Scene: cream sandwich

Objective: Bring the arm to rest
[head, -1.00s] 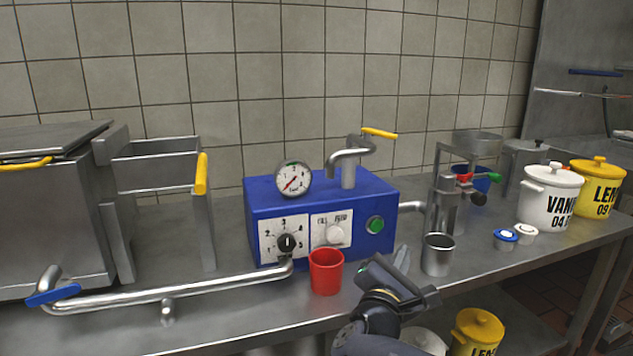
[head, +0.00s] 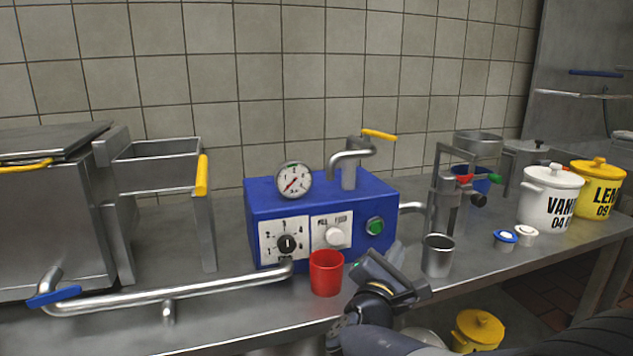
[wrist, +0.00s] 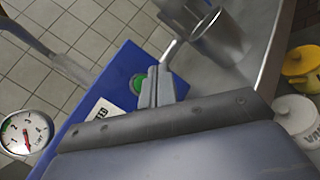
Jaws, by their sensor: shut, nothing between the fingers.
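My arm comes up from the bottom of the head view, and my gripper (head: 397,254) is at the front of the steel counter (head: 225,322). Its fingers are shut and empty, and they also show in the wrist view (wrist: 157,88). In the head view the fingers lie between a red cup (head: 326,273) on the left and a steel cup (head: 438,256) on the right. They appear apart from both. The blue machine (head: 262,215) with a gauge, a dial and a green button (head: 375,226) stands behind my gripper.
A steel pipe with a blue handle (head: 54,296) runs along the counter's front left. A press (head: 447,195) stands right of the machine. Small blue and white lids (head: 505,238), a white pot (head: 549,196) and a yellow pot (head: 597,187) stand at the right. Another yellow-lidded pot (head: 478,328) is below.

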